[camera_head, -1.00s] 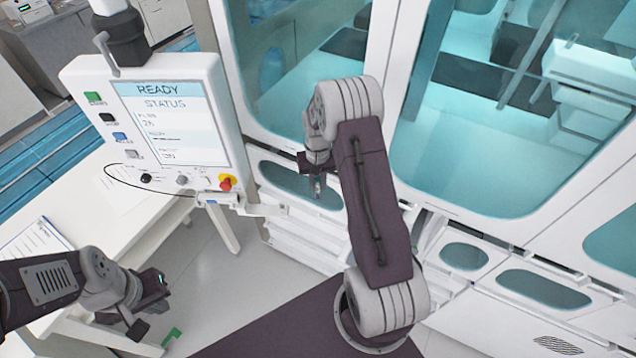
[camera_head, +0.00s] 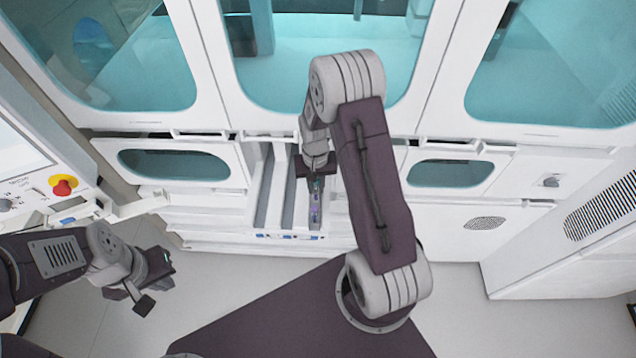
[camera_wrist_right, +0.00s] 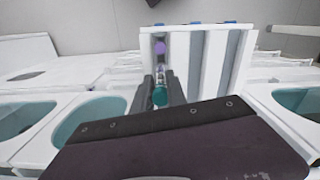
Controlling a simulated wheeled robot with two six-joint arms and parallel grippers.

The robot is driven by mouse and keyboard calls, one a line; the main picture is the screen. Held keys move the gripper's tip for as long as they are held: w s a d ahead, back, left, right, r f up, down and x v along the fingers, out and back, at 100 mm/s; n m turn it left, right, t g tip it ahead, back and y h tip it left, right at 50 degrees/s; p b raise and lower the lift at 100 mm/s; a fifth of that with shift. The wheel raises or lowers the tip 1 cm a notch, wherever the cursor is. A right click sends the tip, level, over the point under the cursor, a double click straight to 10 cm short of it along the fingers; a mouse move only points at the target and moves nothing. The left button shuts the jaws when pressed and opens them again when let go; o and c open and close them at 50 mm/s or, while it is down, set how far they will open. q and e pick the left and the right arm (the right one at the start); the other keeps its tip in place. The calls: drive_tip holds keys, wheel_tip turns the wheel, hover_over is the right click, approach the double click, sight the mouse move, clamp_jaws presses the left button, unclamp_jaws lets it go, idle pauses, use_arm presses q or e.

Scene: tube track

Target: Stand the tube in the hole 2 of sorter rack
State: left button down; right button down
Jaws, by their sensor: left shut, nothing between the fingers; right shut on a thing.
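My right gripper (camera_head: 315,172) reaches over a drawer-like white tray with long grey lanes (camera_head: 265,205) at the front of the white machine. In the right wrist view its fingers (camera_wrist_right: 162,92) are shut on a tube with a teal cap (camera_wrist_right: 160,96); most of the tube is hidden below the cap. Purple-topped items (camera_wrist_right: 160,47), perhaps other tubes, sit in the same lane beyond the fingers. My left gripper (camera_head: 148,285) is shut and empty at lower left, over the floor. I cannot make out a sorter rack with numbered holes.
The white machine (camera_head: 215,120) with teal windows spans the back. A control panel with a red knob (camera_head: 62,185) stands at the left, near my left arm. The pale floor (camera_head: 240,285) in front is clear.

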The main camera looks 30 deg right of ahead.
sight(315, 198)
drive_tip(key=shift+a+f, duration=0.15)
drive_tip(key=shift+f, duration=0.05)
wheel_tip(315, 198, down, 3)
drive_tip(key=b, duration=0.3)
drive_tip(key=shift+f, duration=0.2)
drive_tip(key=shift+f+b, duration=0.5)
drive_tip(key=shift+b, duration=0.15)
drive_tip(key=shift+f, duration=0.35)
drive_tip(key=shift+f, duration=0.1)
drive_tip(key=shift+f+b, duration=0.3)
drive_tip(key=shift+f, duration=0.1)
drive_tip(key=shift+f, duration=0.15)
idle(0.4)
